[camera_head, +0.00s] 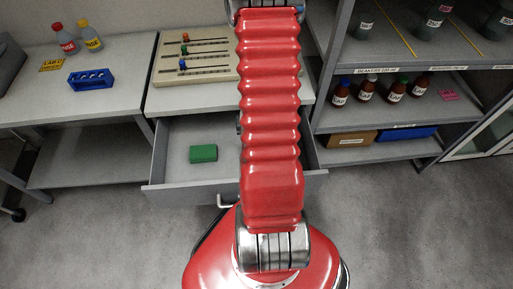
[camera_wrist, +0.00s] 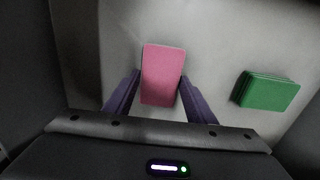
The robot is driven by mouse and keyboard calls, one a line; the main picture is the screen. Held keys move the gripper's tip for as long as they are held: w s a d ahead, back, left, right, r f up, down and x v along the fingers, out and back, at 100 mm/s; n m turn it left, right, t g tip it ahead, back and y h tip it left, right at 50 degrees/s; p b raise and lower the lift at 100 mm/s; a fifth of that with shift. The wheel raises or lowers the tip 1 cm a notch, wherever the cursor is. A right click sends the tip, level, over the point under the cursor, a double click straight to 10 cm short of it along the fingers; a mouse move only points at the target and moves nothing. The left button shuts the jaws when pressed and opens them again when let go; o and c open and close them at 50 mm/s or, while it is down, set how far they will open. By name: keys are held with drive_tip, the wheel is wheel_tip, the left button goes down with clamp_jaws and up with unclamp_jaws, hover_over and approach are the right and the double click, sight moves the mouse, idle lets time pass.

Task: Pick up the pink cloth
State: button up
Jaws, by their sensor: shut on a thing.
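The pink cloth (camera_wrist: 163,72) is a flat, folded rectangle in the wrist view. It lies between the two purple fingers of my gripper (camera_wrist: 159,86), which is shut on it. The cloth's far part sticks out beyond the fingertips over the pale drawer floor. Whether it still touches the floor cannot be told. In the head view my red arm hides the gripper and this cloth.
A green folded cloth (camera_wrist: 265,92) lies to the right in the open drawer (camera_head: 225,165); it also shows in the head view (camera_head: 203,153). Drawer walls surround my gripper. A board with sliders (camera_head: 172,72) is above, and a shelf with bottles (camera_head: 395,123) stands right.

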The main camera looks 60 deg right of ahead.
wheel_tip(320, 180, up, 10)
idle(1.0)
idle(0.3)
drive_tip(key=o, duration=0.6)
drive_tip(key=c, duration=0.4)
drive_tip(key=shift+s, duration=0.1)
